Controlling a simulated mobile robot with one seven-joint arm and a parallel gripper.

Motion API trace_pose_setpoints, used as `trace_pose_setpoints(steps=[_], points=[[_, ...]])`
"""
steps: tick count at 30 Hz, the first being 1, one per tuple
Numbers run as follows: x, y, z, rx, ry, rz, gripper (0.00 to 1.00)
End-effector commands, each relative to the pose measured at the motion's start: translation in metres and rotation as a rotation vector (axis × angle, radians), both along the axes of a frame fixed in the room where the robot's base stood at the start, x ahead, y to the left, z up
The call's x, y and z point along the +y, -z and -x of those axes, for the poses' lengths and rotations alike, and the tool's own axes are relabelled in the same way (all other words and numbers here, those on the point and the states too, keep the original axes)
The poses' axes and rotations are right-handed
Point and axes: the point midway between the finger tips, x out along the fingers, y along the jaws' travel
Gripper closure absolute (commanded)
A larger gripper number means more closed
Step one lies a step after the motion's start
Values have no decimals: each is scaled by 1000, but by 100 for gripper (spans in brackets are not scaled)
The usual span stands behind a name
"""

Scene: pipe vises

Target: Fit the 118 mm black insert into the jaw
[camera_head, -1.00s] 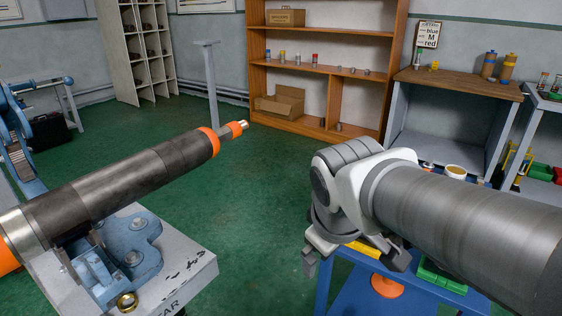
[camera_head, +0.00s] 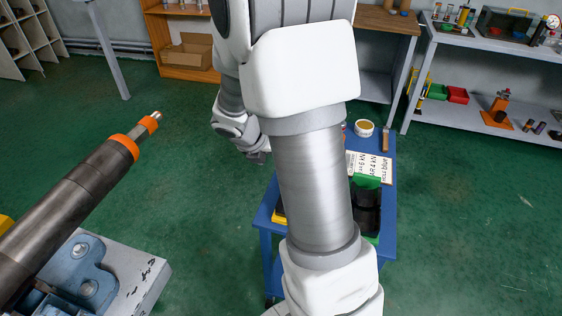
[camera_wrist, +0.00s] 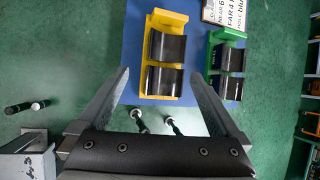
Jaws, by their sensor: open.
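Black curved inserts lie in a yellow holder (camera_wrist: 147,88) and a green holder (camera_wrist: 213,55) on the blue cart (camera_wrist: 133,40). The yellow holder has an upper insert (camera_wrist: 167,47) and a lower insert (camera_wrist: 164,81). The green one also holds two. I cannot read which is 118 mm. My gripper (camera_wrist: 160,73) is open and empty, its fingers either side of the yellow holder's lower insert in the picture; I cannot tell the height gap. In the head view my arm hides much of the cart. A blue vise part (camera_head: 88,262) sits under the pipe (camera_head: 62,210); no jaw opening is clear.
The pipe's orange-ringed end (camera_head: 137,137) sticks out over the floor at left. A sign (camera_head: 371,166) and a cup (camera_head: 364,128) are on the cart. A grey shelf (camera_head: 480,118) with goods stands at right. Green floor lies clear between bench and cart.

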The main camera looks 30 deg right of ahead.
Motion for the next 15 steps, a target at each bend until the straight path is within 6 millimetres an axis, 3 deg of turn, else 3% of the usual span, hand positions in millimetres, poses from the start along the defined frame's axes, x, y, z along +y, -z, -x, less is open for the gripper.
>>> trace_pose_setpoints(steps=[5,15], points=[[-10,19,-4,27,-33,9,1],[-45,83,-15,25,-31,9,1]])
